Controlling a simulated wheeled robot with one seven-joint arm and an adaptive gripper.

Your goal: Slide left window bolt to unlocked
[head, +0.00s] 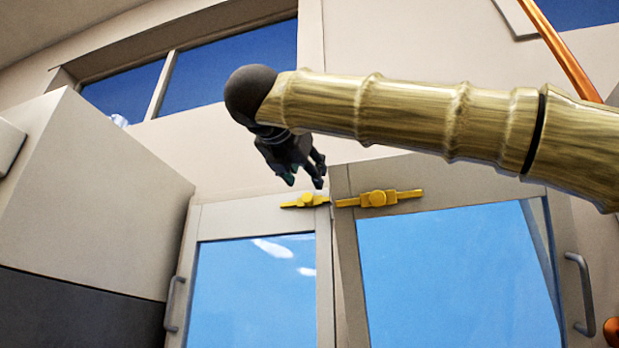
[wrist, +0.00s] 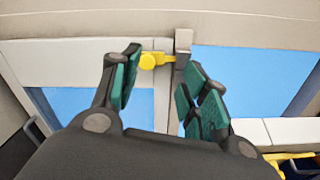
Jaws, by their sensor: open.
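The left window bolt (head: 305,201) is a yellow bar with a round knob, on the top rail of the left window sash (head: 257,215). In the wrist view the yellow bolt (wrist: 148,61) shows beyond and between my fingertips, its bar running right to a grey block (wrist: 183,47). My gripper (head: 305,178) hangs just above the left bolt in the head view. In the wrist view my gripper (wrist: 158,72) is open, with teal pads apart and nothing between them. I cannot tell whether a finger touches the bolt.
A second yellow bolt (head: 379,198) is on the right sash (head: 345,250), close beside the left one. Grey handles (head: 174,303) are on the outer sash sides. A large grey cabinet (head: 90,200) stands at left. An orange pipe (head: 562,50) runs at upper right.

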